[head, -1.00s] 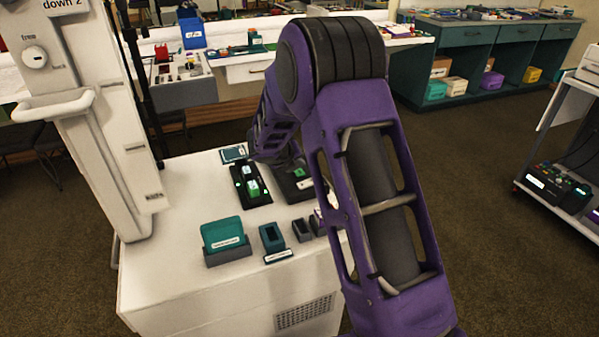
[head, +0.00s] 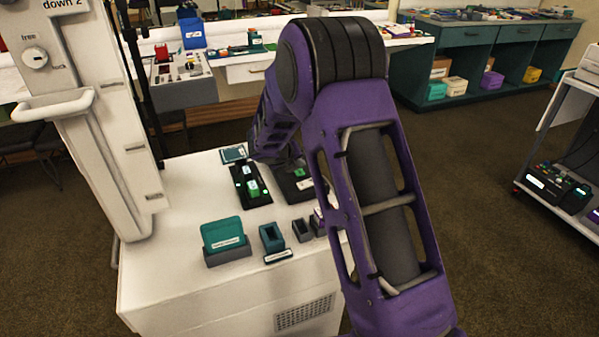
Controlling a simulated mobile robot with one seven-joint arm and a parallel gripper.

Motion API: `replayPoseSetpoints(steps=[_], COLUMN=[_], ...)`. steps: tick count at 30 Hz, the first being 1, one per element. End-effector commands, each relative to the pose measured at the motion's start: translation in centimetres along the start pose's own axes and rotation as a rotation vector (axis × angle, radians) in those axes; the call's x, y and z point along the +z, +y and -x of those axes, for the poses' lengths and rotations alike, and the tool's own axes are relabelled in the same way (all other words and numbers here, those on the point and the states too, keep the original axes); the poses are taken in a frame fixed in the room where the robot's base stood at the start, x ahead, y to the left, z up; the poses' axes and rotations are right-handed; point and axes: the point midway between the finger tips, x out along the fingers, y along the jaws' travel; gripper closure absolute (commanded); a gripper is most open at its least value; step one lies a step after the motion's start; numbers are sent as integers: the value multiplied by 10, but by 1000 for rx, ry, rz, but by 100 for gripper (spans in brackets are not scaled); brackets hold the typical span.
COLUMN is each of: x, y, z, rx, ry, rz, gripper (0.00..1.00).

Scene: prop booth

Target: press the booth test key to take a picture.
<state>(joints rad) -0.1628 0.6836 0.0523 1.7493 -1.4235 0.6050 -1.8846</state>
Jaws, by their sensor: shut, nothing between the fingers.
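A white cabinet (head: 190,277) holds the small controls. On its top a black unit (head: 252,196) carries small green and white parts. A second dark unit (head: 300,189), with a green patch and a white label, lies just right of it, partly behind my arm. I cannot tell which part is the test key; the labels are too small to read. My gripper (head: 291,160) shows only in part, as a dark shape beyond my purple arm at the back of the second unit. It is shut and empty. Its fingertips are hard to make out, and I cannot tell whether they touch anything.
A teal box in a grey holder (head: 227,251), a teal open holder (head: 272,238) and small grey holders (head: 302,231) stand at the cabinet's front. A white column with a handle (head: 55,105) rises at left. A cart (head: 560,205) stands right. Carpet between is clear.

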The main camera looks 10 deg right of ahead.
Motion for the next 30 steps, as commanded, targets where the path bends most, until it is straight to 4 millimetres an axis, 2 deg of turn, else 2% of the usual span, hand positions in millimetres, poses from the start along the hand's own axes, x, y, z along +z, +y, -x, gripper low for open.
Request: replayPoseSetpoints(steps=[30], x=[-5], y=[5], z=[-6], rx=[0], ry=[0], rz=[0], gripper=[100])
